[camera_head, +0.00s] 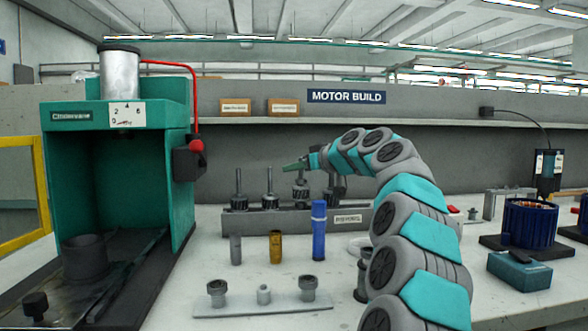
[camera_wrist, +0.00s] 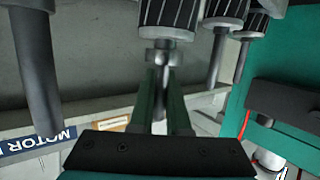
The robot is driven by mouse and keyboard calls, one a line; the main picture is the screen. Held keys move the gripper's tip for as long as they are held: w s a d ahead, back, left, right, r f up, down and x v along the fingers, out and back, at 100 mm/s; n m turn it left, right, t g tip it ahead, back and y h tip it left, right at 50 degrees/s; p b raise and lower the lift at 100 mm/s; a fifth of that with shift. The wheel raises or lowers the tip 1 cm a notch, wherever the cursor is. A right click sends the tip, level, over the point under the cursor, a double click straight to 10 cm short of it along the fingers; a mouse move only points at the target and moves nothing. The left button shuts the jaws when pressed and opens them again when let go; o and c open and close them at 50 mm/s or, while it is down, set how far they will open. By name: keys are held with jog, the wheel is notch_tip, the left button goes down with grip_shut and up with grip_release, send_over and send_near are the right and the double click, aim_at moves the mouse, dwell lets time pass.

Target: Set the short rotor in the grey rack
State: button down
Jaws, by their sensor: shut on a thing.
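The grey rack labelled ROTORS (camera_head: 290,222) stands on the bench, with several dark rotors upright along it. My gripper (camera_head: 297,166) is over the rack, shut on the upper shaft of a rotor (camera_head: 301,188), taken as the short rotor. In the wrist view the two teal fingers of my gripper (camera_wrist: 161,105) close around its shaft below a light collar, and its dark slotted body (camera_wrist: 168,18) shows at the top edge. Its lower end is hidden, so I cannot tell whether it is seated or just above the rack.
Neighbouring rotors (camera_head: 269,187) stand close beside the held one, also seen in the wrist view (camera_wrist: 224,12). A green press (camera_head: 115,115) stands left. Grey, brass and blue cylinders (camera_head: 319,232) and a plate with fittings (camera_head: 262,308) are in front. Blue motor housings (camera_head: 531,222) are right.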

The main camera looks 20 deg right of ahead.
jog(key=shift+f+b, duration=1.05)
jog(key=shift+f, duration=0.05)
jog(key=c, duration=0.8)
grip_release()
jog(key=shift+o, duration=0.3)
jog(key=shift+o, duration=0.8)
jog(key=shift+r, duration=0.1)
notch_tip(320, 180, up, 6)
jog(key=p, duration=0.4)
